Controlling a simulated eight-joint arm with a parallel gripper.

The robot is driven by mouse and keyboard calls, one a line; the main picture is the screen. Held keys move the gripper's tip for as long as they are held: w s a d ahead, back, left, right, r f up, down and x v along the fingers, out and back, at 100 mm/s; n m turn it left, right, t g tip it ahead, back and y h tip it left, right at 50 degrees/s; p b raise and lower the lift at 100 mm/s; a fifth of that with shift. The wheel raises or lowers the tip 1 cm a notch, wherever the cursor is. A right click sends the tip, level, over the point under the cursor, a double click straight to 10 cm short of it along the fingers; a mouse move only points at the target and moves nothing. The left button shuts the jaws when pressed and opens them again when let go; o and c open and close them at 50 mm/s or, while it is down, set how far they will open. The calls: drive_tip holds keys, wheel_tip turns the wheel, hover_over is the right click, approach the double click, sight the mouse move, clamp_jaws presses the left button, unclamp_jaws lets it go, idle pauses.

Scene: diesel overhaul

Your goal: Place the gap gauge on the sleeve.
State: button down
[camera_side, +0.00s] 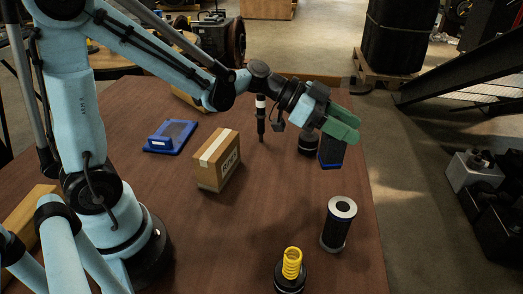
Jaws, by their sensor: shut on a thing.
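My gripper (341,128), with green fingers, is shut on a small dark blue block, which I take to be the gap gauge (332,153). The gauge hangs below the fingers, apparently above the table near its right edge. A dark upright cylinder with a silver ring top, which I take to be the sleeve (337,230), stands on the table nearer the camera. The gauge and this cylinder are apart. The fingers hide the gauge's upper part.
A black round part (308,145) stands behind the gauge, beside a black and white upright part (261,120). A yellow spring (292,263) sits on a black base at the front. A cardboard box (218,161) and blue tray (154,146) lie left. The table's (240,225) middle is clear.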

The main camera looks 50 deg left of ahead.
drive_tip(key=w+a+r+n+t+y, duration=0.4)
drive_tip(key=w+a+r+n+y, duration=0.1)
drive_tip(key=r+n, duration=0.1)
drive_tip(key=w+a+f, duration=0.5)
drive_tip(key=a+f, duration=0.5)
drive_tip(key=a, duration=0.1)
drive_tip(key=shift+f+t+y, duration=0.3)
drive_tip(key=shift+f+y, duration=0.1)
drive_tip(key=shift+f, duration=0.15)
drive_tip(key=c, duration=0.6)
unclamp_jaws()
drive_tip(key=shift+o, duration=0.2)
